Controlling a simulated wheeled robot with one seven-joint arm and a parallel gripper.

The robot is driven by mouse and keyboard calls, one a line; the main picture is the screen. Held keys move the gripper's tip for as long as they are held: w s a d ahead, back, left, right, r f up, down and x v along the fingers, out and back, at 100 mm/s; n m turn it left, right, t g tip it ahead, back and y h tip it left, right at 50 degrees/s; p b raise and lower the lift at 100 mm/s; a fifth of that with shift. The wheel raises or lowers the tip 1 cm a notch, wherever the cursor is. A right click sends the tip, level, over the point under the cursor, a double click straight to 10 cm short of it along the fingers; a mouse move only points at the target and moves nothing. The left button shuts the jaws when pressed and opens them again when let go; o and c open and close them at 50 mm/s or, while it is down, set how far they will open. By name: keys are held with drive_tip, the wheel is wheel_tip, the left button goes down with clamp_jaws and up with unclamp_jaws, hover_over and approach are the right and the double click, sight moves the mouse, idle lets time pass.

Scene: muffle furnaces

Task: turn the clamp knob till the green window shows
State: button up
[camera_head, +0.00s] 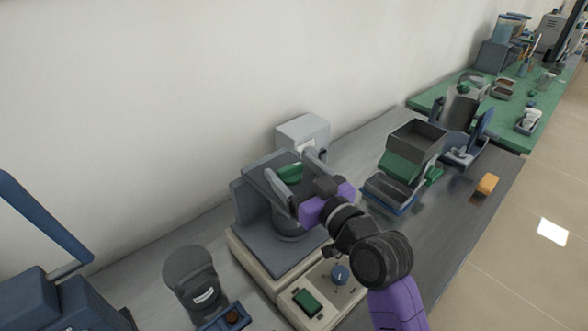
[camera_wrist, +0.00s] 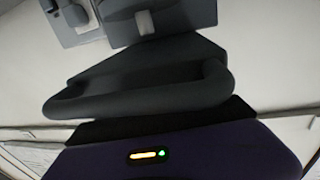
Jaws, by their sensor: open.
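A machine with a cream base (camera_head: 262,272) and a blue-grey upper body (camera_head: 247,207) stands on the grey bench. I cannot tell whether this is the clamp knob. My gripper (camera_head: 291,172) is open above the upper body, its two grey fingers spread apart. A green patch (camera_head: 290,173) shows between the fingers; I cannot tell whether it is a window. In the wrist view, a grey panel with a pale block (camera_wrist: 144,22) lies beyond a dark curved bar.
A grey box (camera_head: 302,131) stands behind the machine by the wall. Green and grey trays (camera_head: 404,160) stand to the right, with an orange block (camera_head: 487,184) near the bench edge. A dark cylinder (camera_head: 190,270) and a blue device (camera_head: 50,300) are at left.

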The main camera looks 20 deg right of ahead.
drive_tip(key=c, duration=1.4)
drive_tip(key=h+p, duration=0.1)
drive_tip(key=p, duration=0.2)
drive_tip(key=shift+r+m, duration=0.25)
drive_tip(key=shift+m, duration=0.15)
drive_tip(key=m+h+p, duration=0.1)
drive_tip(key=h+p, duration=0.1)
drive_tip(key=p, duration=0.1)
drive_tip(key=shift+f, duration=0.2)
drive_tip(key=shift+f+m+h+p, duration=0.1)
drive_tip(key=shift+m+h+p, duration=0.25)
drive_tip(key=shift+p, duration=0.2)
